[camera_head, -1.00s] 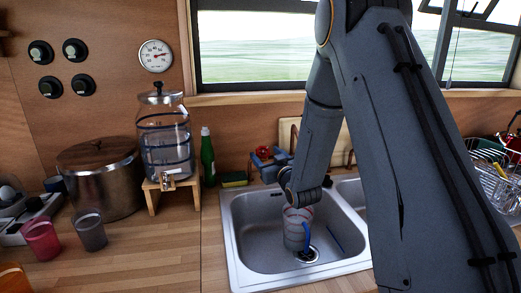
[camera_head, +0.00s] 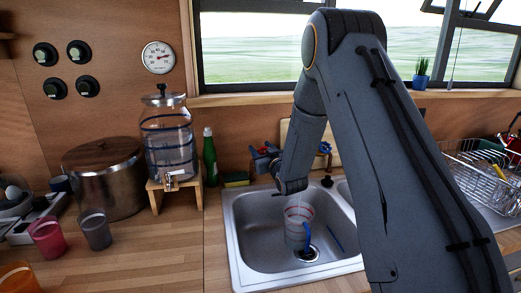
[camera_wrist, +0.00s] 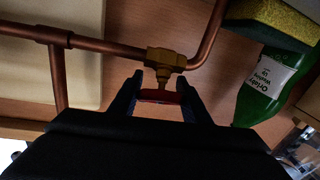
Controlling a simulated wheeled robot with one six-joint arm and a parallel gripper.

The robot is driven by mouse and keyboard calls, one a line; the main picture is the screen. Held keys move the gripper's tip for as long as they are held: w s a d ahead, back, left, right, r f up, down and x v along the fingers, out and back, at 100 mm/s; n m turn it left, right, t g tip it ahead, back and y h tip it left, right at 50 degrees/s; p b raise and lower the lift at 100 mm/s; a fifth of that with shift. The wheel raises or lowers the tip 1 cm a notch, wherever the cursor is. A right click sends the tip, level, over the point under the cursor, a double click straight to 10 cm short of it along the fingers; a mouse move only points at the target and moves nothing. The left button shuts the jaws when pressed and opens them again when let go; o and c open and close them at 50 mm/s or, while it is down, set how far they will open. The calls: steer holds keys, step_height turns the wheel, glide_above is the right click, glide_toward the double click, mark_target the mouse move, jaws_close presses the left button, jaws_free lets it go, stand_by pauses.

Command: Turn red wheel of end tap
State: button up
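The red wheel (camera_wrist: 160,96) shows edge-on in the wrist view, below the brass tap body (camera_wrist: 166,60) on copper pipes. My gripper (camera_wrist: 160,92) has one finger on each side of the red wheel. The wheel fills most of the gap, but I cannot tell whether both fingers press on it. In the head view my gripper (camera_head: 265,156) is behind the sink's back left edge, beside my wrist. The red wheel is not clear there.
A steel sink (camera_head: 243,250) holds a clear jug (camera_head: 298,228). A green bottle (camera_head: 209,160) and sponge (camera_head: 236,180) stand left of my gripper; both also show in the wrist view. A blue tap wheel (camera_head: 325,148) is right of my wrist. A glass dispenser (camera_head: 168,145) is farther left.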

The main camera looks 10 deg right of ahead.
steer(key=c, duration=0.3)
steer(key=shift+m+h+b, duration=0.3)
steer(key=shift+m+h, duration=0.1)
steer(key=shift+h, duration=0.1)
steer(key=m+h+b, duration=0.1)
steer(key=m+h, duration=0.1)
steer(key=d+m+h+b, duration=0.1)
steer(key=m+h, duration=0.1)
steer(key=shift+m, duration=0.4)
steer(key=shift+s+d+m+g+h+b, duration=0.15)
steer(key=shift+m+g+h+b, duration=0.1)
steer(key=shift+m+h, duration=0.5)
steer(key=shift+w+d+m+g+h+b, duration=0.1)
steer(key=shift+d+m+g+h+b, duration=0.1)
steer(key=shift+m+h, duration=0.55)
steer(key=shift+s+d+m+g+h+b, duration=0.15)
steer(key=shift+m+g+h, duration=0.1)
steer(key=shift+m+h, duration=0.5)
steer(key=shift+w+m, duration=0.1)
steer(key=shift+m, duration=0.25)
steer(key=o, duration=1)
steer(key=shift+o, duration=0.2)
